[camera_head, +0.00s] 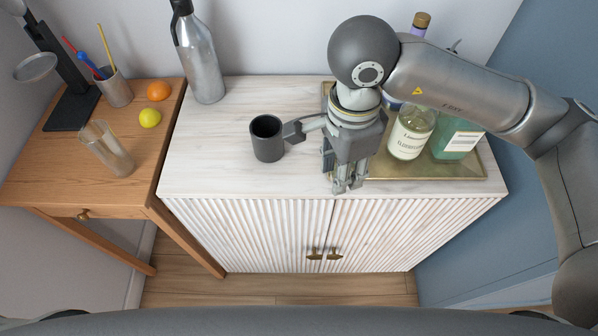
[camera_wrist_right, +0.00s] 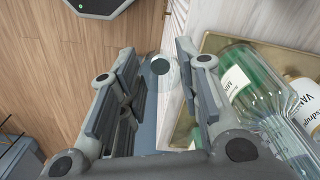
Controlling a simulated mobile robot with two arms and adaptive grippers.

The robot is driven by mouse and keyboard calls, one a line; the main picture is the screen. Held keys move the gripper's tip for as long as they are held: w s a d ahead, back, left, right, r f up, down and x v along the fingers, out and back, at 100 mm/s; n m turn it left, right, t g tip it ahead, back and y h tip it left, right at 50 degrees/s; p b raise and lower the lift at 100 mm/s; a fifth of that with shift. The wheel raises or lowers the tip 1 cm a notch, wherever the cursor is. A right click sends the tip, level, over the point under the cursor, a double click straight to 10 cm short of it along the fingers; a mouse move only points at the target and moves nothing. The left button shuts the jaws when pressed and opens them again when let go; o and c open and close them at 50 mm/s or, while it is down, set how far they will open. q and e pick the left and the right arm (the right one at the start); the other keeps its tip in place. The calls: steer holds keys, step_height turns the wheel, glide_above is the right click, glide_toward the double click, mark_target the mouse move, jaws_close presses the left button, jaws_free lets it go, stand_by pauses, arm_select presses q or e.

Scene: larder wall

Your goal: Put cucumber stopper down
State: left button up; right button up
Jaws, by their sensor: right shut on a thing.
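My right gripper (camera_head: 346,186) hangs fingers-down over the front edge of the white cabinet (camera_head: 222,160), left of the brass tray. In the head view the stopper cannot be made out behind the fingers. A green bottle with a white label (camera_head: 457,138) stands on the tray (camera_head: 440,171); it also shows in the right wrist view (camera_wrist_right: 250,80). My left gripper is not in view.
A clear labelled bottle (camera_head: 408,137) stands left of the green one, close to my arm. A dark mug (camera_head: 266,141) stands left of my gripper. A steel bottle (camera_head: 199,62) stands at back left. The cabinet top's front left is clear.

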steer(key=s+a+m, duration=0.3)
steer(key=a+m, duration=0.2)
steer(key=m, duration=0.1)
steer(key=shift+m, duration=0.5)
steer(key=w+f, duration=0.3)
steer(key=w, duration=0.1)
steer(key=w+a+f+p, duration=0.1)
steer(key=w+f, duration=0.2)
steer(key=w, duration=0.1)
steer(key=w+a+f+p, duration=0.1)
steer(key=w+f, duration=0.2)
steer(key=w, duration=0.1)
steer(key=shift+w, duration=0.15)
steer(key=shift+w+a+f, duration=0.1)
steer(key=shift+w+f, duration=0.3)
steer(key=shift+f, duration=0.1)
steer(key=f+p, duration=0.2)
steer(key=shift+w+f, duration=0.2)
steer(key=shift+f, duration=0.55)
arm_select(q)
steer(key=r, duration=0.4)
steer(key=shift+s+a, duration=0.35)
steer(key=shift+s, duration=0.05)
arm_select(e)
steer(key=shift+f, duration=0.1)
